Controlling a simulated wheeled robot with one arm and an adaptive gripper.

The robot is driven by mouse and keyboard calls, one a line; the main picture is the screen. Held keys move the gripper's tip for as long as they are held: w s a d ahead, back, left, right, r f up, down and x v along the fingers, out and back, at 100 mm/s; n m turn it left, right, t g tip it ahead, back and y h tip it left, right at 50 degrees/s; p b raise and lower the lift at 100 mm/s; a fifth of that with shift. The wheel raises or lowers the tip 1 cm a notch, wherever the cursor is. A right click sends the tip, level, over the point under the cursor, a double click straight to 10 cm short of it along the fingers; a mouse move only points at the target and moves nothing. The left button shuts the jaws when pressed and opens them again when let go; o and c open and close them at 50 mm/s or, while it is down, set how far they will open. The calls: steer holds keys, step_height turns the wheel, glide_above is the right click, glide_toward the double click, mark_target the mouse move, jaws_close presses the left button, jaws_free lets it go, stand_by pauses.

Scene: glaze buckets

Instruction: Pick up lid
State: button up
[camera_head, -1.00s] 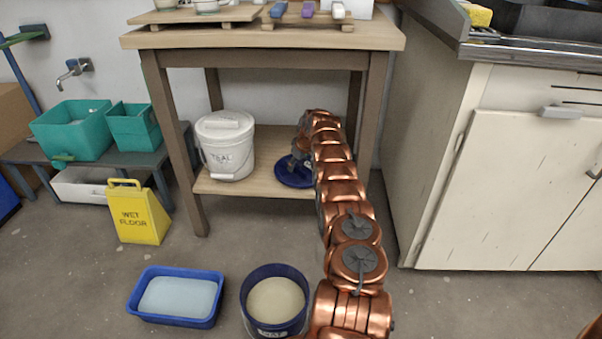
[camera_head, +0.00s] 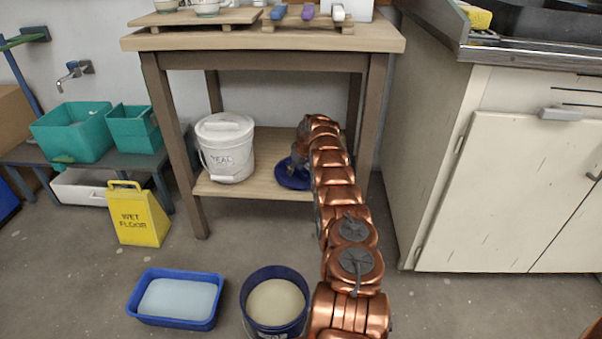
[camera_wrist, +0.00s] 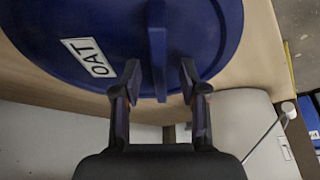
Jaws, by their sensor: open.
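A round blue lid (camera_head: 291,180) lies on the lower shelf of the wooden table, partly hidden by my arm in the head view. In the wrist view the lid (camera_wrist: 215,20) fills the upper part, with a white "OAT" label and a raised blue bar handle (camera_wrist: 157,50). My gripper (camera_wrist: 160,82) is open, with one finger on each side of the handle's near end. I cannot tell whether the fingers touch the handle or the lid. In the head view my gripper (camera_head: 298,160) is over the lid and mostly hidden by my arm.
A lidded white bucket (camera_head: 227,150) stands on the shelf (camera_head: 262,186) left of the lid. Table legs (camera_head: 176,145) frame the shelf. A blue open bucket (camera_head: 275,302), a blue tray (camera_head: 177,298) and a yellow wet floor sign (camera_head: 139,214) stand on the floor. A cabinet (camera_head: 515,185) is at right.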

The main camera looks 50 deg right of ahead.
steer(key=shift+f, duration=0.15)
jaws_close()
steer(key=shift+s, duration=0.1)
stand_by(0.4)
